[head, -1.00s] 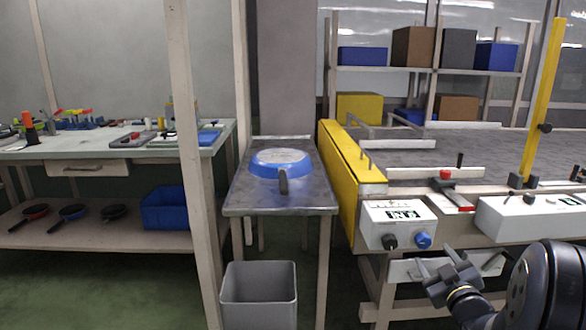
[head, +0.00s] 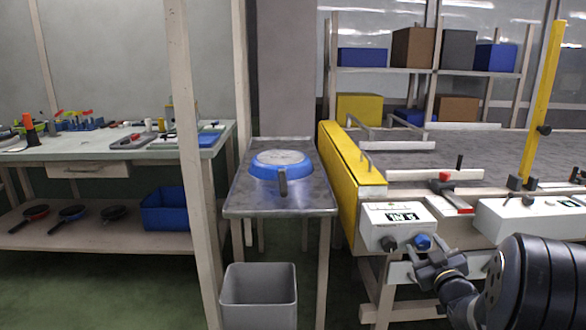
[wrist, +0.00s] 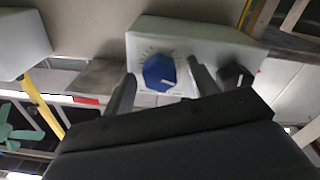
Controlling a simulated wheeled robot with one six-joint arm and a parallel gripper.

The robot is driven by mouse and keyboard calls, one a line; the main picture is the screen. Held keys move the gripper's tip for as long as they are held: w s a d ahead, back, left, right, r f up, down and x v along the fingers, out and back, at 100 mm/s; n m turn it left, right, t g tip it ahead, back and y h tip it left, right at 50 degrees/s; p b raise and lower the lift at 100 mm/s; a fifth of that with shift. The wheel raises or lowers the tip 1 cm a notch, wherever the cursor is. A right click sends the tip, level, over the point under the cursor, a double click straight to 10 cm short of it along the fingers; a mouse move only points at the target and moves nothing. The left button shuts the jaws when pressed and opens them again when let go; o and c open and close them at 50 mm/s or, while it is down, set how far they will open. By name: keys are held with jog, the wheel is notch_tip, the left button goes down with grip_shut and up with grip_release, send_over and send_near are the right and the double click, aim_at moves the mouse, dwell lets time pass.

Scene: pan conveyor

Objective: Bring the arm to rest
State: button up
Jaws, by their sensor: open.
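My gripper (head: 428,258) is at the lower right of the head view, just in front of and below the white control box (head: 397,222). Its jaws are open. In the wrist view my gripper's two fingers (wrist: 160,92) stand apart, with the blue knob (wrist: 159,72) of the box seen between them. I cannot tell whether the fingers touch the knob. The blue knob also shows in the head view (head: 423,242), just above the fingers. A black knob (wrist: 236,76) sits beside it, right of the fingers in the wrist view.
A blue pan (head: 283,164) lies upside down on the metal side table (head: 275,204). A grey bin (head: 259,297) stands below. A yellow guard (head: 345,180) edges the conveyor (head: 470,148). A second white box (head: 530,215) is at right. A workbench (head: 90,148) stands at left.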

jog(key=m+p, duration=0.4)
jog(key=p, duration=0.1)
jog(key=m+p, duration=0.3)
jog(key=shift+r, duration=0.25)
jog(key=m+p, duration=0.6)
jog(key=p, duration=0.4)
jog(key=shift+a+m, duration=0.1)
jog(key=shift+m, duration=0.2)
jog(key=s, duration=0.7)
jog(key=shift+s+f+b, duration=0.2)
jog(key=shift+s+b, duration=0.15)
